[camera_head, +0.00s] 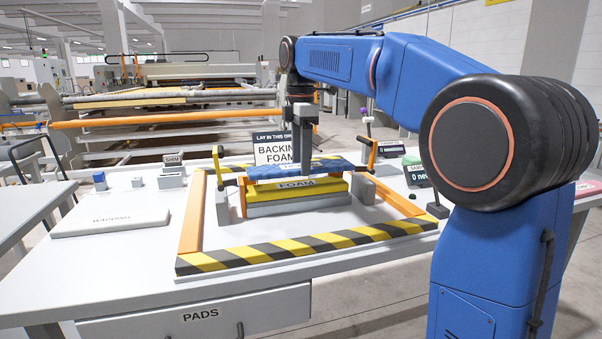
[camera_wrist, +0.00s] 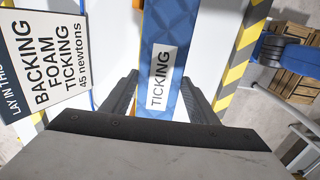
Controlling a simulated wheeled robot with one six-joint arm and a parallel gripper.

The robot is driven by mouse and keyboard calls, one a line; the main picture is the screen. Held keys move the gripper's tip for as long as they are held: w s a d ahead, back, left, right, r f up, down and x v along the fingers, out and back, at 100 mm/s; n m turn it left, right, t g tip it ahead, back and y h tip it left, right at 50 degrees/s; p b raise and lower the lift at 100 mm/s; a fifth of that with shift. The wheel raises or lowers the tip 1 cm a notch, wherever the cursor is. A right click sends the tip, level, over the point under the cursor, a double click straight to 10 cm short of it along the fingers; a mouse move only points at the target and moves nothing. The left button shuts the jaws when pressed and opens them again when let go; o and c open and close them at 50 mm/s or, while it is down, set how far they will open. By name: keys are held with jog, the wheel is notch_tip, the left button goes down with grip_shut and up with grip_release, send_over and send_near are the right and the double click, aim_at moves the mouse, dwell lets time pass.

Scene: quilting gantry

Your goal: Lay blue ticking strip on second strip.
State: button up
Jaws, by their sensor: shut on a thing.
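The blue ticking strip (camera_head: 268,172) has a quilted pattern and lies level above the yellow foam strip (camera_head: 290,192). I cannot tell whether they touch. The foam rests on a grey backing strip (camera_head: 290,208). My gripper (camera_head: 303,158) comes down from above and is shut on the middle of the blue strip. In the wrist view the strip (camera_wrist: 168,28), labelled TICKING, runs between the two fingers of my gripper (camera_wrist: 160,85). The foam and backing are not visible in the wrist view.
A striped and orange frame (camera_head: 270,254) surrounds the stack. A sign (camera_head: 276,150) stands behind. A pale wadding pad (camera_head: 108,220) lies left. The table front-left is clear.

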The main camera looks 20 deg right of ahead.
jog(key=shift+f, duration=1.8)
jog(key=shift+f, duration=0.1)
jog(key=o, duration=1)
jog(key=shift+o, duration=0.2)
notch_tip(320, 180, up, 12)
